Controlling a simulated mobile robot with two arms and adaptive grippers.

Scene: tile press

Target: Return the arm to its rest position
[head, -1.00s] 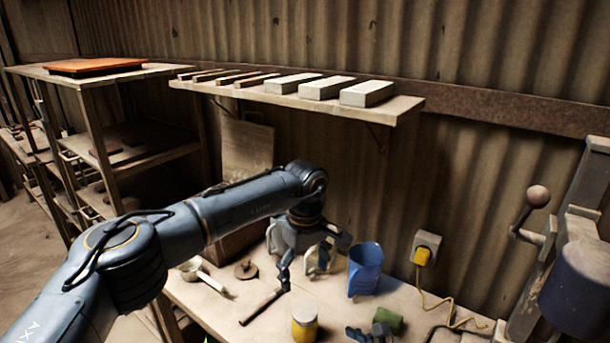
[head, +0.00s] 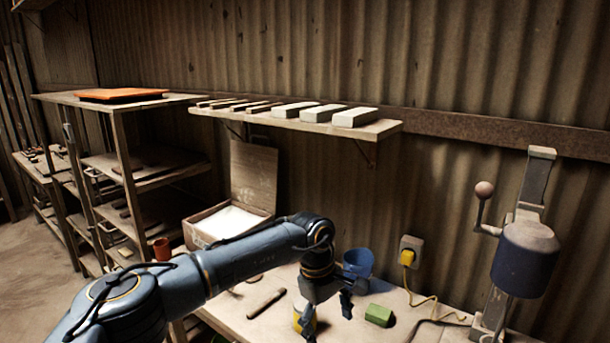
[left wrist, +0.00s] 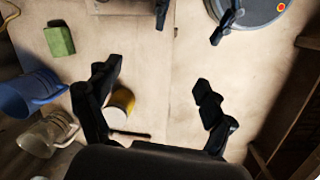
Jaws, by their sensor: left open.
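My left arm comes in from the left in the head view. Its gripper (head: 325,314) hangs over the workbench, fingers down and apart. In the left wrist view the left gripper (left wrist: 157,95) is open and nothing is between its fingers. A yellow-banded jar (left wrist: 121,102) stands beside one finger, below it; contact cannot be told. Two dark fingertips, apart, at the top of the left wrist view look like my right gripper (left wrist: 194,18); it does not show in the head view.
The workbench (head: 245,325) holds a blue jug (head: 358,263), a green block (head: 378,315) and a dark-handled tool (head: 266,302). A clear mug (left wrist: 48,134) shows too. The press (head: 526,255) stands right. A wall shelf (head: 300,124) holds blocks; an open box (head: 215,228) sits behind my arm.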

